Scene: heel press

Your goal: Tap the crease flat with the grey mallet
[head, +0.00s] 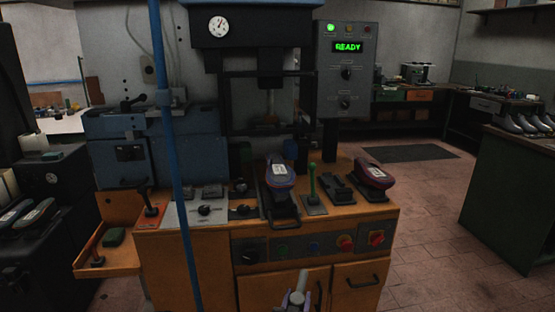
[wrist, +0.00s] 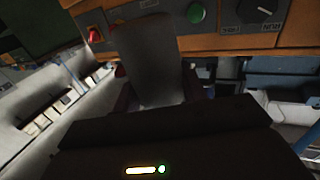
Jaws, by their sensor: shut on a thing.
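My gripper (head: 297,301) is at the bottom edge of the head view, low in front of the orange bench. It is shut on the grey mallet (head: 303,281), whose pale rounded end points up. In the wrist view the mallet (wrist: 149,62) is a large grey shape between the dark fingers (wrist: 155,90). I cannot make out the crease at this size.
The press frame (head: 228,105) and control box (head: 346,75) reading READY stand behind the shoes. A green-handled tool (head: 312,186) stands between them. Red and green buttons line the bench front (head: 262,265). A blue pole (head: 172,150) crosses the left side.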

